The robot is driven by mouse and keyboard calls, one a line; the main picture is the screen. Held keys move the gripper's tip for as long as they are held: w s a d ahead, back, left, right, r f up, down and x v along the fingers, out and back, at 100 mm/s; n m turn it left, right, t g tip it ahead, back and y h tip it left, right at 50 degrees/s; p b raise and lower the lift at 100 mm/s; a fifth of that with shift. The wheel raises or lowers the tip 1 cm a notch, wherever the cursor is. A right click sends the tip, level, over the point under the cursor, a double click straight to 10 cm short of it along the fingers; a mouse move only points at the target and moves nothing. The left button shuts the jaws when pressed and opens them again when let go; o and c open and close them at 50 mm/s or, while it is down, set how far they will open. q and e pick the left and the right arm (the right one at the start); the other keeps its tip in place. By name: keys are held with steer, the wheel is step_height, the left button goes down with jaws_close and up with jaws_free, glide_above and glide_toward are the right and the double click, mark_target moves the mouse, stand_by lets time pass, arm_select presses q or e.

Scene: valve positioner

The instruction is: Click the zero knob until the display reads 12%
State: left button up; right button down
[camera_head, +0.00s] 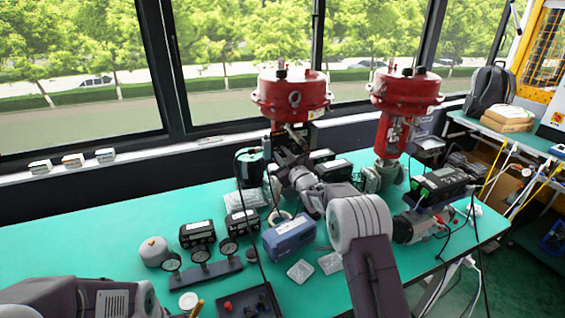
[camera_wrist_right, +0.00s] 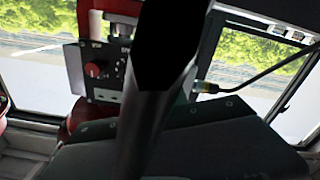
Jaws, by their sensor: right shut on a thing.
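The positioner panel (camera_wrist_right: 108,88) shows in the right wrist view, left of middle. It carries a red knob (camera_wrist_right: 92,71) at its left and small lettering too blurred to read surely. My right gripper (camera_head: 283,139) is at the left red valve actuator (camera_head: 291,93). It is shut, and its dark fingers cover the right part of the panel, where the zero knob seems to be held. That knob is mostly hidden behind them. I cannot make out the display or its reading. My left arm shows at the bottom left, but its gripper is out of view.
A second red actuator (camera_head: 405,90) stands to the right. The green bench (camera_head: 60,240) holds a gauge stand (camera_head: 205,272), a blue box (camera_head: 289,237) and several black instruments. A cable (camera_wrist_right: 262,73) runs beside the panel. The bench's left part is clear.

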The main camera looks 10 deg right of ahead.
arm_select(q)
steer(key=shift+f+b, duration=0.8)
steer(key=shift+f, duration=0.35)
arm_select(e)
steer(key=shift+n, duration=0.9)
steer(key=c, duration=1.6)
jaws_free()
steer(key=shift+o, duration=0.2)
steer(key=shift+s, duration=0.1)
